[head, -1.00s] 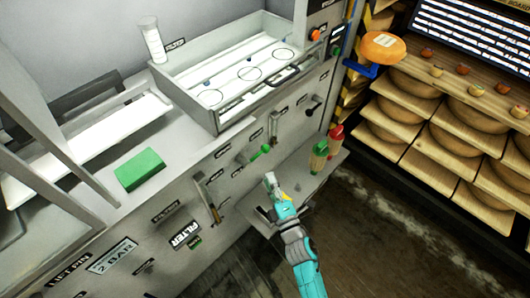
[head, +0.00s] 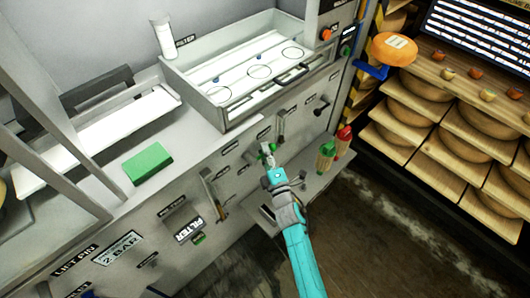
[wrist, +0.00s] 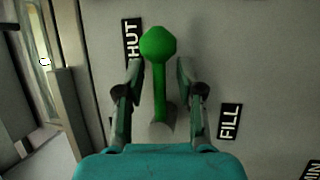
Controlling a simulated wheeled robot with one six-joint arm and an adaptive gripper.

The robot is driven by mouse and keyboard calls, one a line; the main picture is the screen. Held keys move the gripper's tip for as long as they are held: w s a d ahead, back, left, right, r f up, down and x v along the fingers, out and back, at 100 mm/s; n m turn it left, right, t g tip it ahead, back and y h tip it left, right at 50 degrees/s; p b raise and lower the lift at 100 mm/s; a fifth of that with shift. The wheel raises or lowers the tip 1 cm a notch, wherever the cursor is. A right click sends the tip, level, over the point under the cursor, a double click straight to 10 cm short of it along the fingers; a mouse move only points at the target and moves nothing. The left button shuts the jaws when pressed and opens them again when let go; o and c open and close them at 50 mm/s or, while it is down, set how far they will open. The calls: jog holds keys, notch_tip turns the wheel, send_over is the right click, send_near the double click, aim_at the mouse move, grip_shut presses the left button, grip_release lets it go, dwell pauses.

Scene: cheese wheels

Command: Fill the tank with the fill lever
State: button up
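The fill lever is green with a round knob and stands out from the grey panel; it shows in the wrist view (wrist: 159,45) and, partly hidden by my gripper, in the head view (head: 268,148). In the wrist view its handle points up between a SHUT label (wrist: 132,42) on the left and a FILL label (wrist: 230,121) on the right. My gripper (head: 268,158) is open, with one finger on each side of the lever and gaps showing. An open grey basin (head: 240,113) with circles on its floor sits above; I cannot tell whether it is the tank.
A small shelf right of my gripper holds a green-capped bottle (head: 326,157) and a red-capped bottle (head: 343,141). A green block (head: 147,162) and a white cylinder (head: 162,36) stand on the counter. Other small levers line the panel. Cheese shelves (head: 450,118) stand at the right.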

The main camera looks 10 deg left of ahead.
grip_shut()
jog(key=shift+r+n+y, duration=0.15)
jog(key=shift+n+y, duration=0.15)
jog(key=n, duration=0.1)
jog(key=r+n+y, duration=0.1)
jog(key=n, duration=0.1)
jog(key=r+n+y, duration=0.1)
jog(key=n, duration=0.1)
jog(key=shift+s+a, duration=0.1)
jog(key=shift+s, duration=0.05)
jog(key=n+y, duration=0.1)
jog(key=n, duration=0.1)
jog(key=r+n+y, duration=0.1)
jog(key=n, duration=0.1)
jog(key=s+n+g+y, duration=0.1)
jog(key=n+y, duration=0.1)
jog(key=n, duration=0.1)
jog(key=shift+a+r, duration=0.3)
jog(key=shift+a, duration=0.1)
jog(key=shift+s+n, duration=0.1)
jog(key=shift+n, duration=0.3)
grip_release()
